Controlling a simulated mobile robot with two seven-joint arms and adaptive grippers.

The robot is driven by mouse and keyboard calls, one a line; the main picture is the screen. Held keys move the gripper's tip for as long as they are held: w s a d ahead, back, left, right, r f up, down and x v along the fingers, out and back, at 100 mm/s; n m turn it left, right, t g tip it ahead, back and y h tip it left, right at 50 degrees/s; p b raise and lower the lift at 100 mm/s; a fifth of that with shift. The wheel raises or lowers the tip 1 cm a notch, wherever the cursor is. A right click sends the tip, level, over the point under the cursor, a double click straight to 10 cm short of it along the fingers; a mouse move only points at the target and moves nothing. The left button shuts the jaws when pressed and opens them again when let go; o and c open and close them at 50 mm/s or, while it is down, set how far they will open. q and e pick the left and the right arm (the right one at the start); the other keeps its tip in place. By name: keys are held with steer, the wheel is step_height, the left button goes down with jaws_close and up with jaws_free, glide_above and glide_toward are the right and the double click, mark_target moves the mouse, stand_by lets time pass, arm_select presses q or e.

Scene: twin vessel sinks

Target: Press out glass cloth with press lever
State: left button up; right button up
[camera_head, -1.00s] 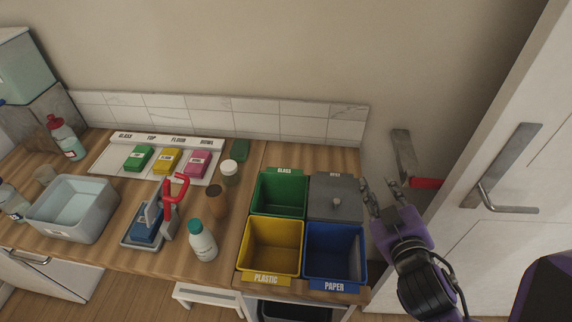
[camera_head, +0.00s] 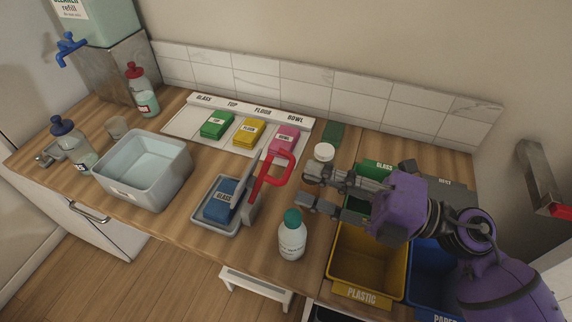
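The blue glass cloth (camera_head: 217,211), labelled GLASS, lies in the grey press tray (camera_head: 208,224) on the wooden counter. A grey plate of the press stands tilted up over the cloth's right side. The red press lever (camera_head: 270,182) is raised, its looped handle above and right of the cloth. My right gripper (camera_head: 306,188) reaches in from the right, fingers apart and empty, pointing left, just right of the lever in the picture. I cannot tell whether it touches the lever. My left gripper is not in view.
A white bottle with a green cap (camera_head: 292,237) stands in front of my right gripper. A white-lidded jar (camera_head: 324,153) is behind it. A grey water basin (camera_head: 143,177) is left of the press. Sorting bins, including the yellow one (camera_head: 361,291), lie under my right arm.

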mark_target(289, 168)
steer(key=p+x, duration=0.1)
steer(key=x, duration=0.4)
steer(key=shift+w+a, duration=0.1)
steer(key=shift+a, duration=0.05)
jaws_close()
steer(key=shift+f, duration=0.1)
